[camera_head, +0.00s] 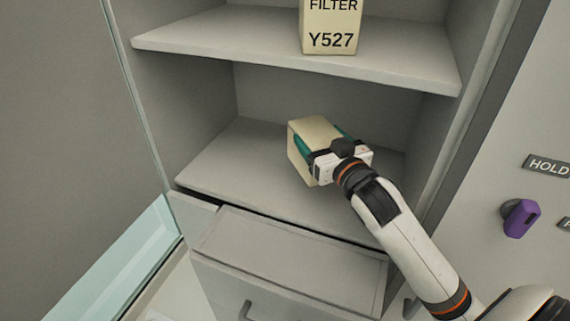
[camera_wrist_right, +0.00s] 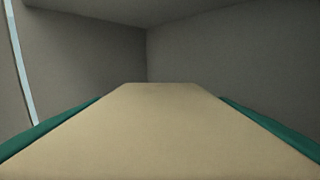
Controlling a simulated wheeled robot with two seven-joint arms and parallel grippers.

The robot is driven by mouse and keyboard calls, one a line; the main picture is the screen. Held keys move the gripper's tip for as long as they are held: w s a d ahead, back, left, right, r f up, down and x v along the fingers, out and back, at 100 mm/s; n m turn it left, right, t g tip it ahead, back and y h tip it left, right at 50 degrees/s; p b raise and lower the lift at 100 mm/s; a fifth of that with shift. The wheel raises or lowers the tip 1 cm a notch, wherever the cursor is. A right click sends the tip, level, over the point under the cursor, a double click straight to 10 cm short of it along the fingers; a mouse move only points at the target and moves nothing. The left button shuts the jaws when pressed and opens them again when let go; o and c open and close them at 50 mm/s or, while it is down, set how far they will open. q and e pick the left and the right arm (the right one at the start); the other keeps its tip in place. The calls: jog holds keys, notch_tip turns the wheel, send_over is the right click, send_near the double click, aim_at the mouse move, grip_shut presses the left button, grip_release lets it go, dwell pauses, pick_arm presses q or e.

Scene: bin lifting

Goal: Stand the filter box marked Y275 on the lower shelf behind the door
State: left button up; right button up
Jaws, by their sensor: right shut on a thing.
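A beige filter box (camera_head: 311,131) is inside the cabinet, over the lower shelf (camera_head: 236,154), in the head view. My right gripper (camera_head: 325,151) is shut on it, with a teal finger on each side. The box's marking is not visible from here, and I cannot tell whether its base touches the shelf. In the right wrist view the beige box (camera_wrist_right: 160,130) fills the lower middle between the two teal fingers. Another filter box (camera_head: 330,27), marked Y527, stands on the upper shelf (camera_head: 220,36). My left gripper is not in view.
A drawer front with a handle (camera_head: 248,312) is below the lower shelf. A glass door (camera_head: 118,262) stands open at the left. A purple knob (camera_head: 520,218) and a HOLD label (camera_head: 547,166) are on the right panel. The lower shelf is clear left of the box.

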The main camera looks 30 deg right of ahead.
notch_tip(320, 180, down, 5)
jog(key=shift+s+f, duration=0.1)
jog(key=shift+s, duration=0.05)
notch_tip(320, 180, down, 4)
jog(key=shift+r+p, duration=0.1)
jog(key=shift+p, duration=0.2)
jog(key=shift+f, duration=0.35)
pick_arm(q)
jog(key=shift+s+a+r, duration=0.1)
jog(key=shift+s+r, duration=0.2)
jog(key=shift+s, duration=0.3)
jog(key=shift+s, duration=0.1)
pick_arm(e)
jog(key=shift+f, duration=0.15)
jog(key=o, duration=1.2)
jog(key=shift+c, duration=0.2)
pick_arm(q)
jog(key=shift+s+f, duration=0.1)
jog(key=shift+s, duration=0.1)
